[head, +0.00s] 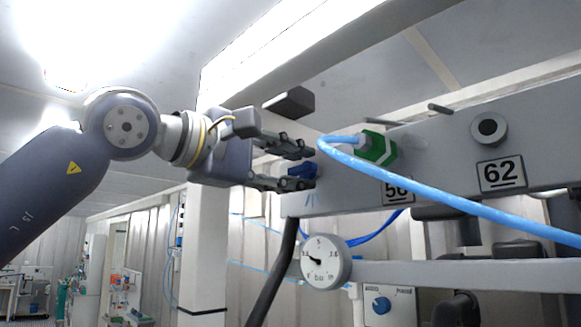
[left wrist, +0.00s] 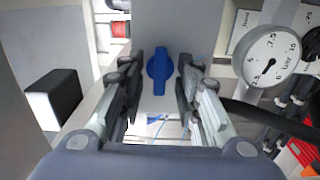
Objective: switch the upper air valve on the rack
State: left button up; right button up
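The upper air valve is a blue knob (head: 302,170) at the left end of the grey rack beam (head: 440,155). In the left wrist view the blue knob (left wrist: 159,73) sits between the two fingers, its long handle in line with them. My left gripper (head: 302,168) is open around the knob; in the left wrist view my left gripper (left wrist: 160,85) shows a gap on both sides of it. The fingers partly cover the knob in the head view. My right gripper is not in view.
A blue hose (head: 430,190) runs from a green fitting (head: 378,147) right of the knob. A round pressure gauge (head: 326,262) hangs below the beam, also in the left wrist view (left wrist: 272,56). A lower blue knob (head: 381,305) is on a panel. A dark block (head: 290,102) is above my gripper.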

pick_arm(q)
jog(key=v, duration=1.2)
dwell(0.3)
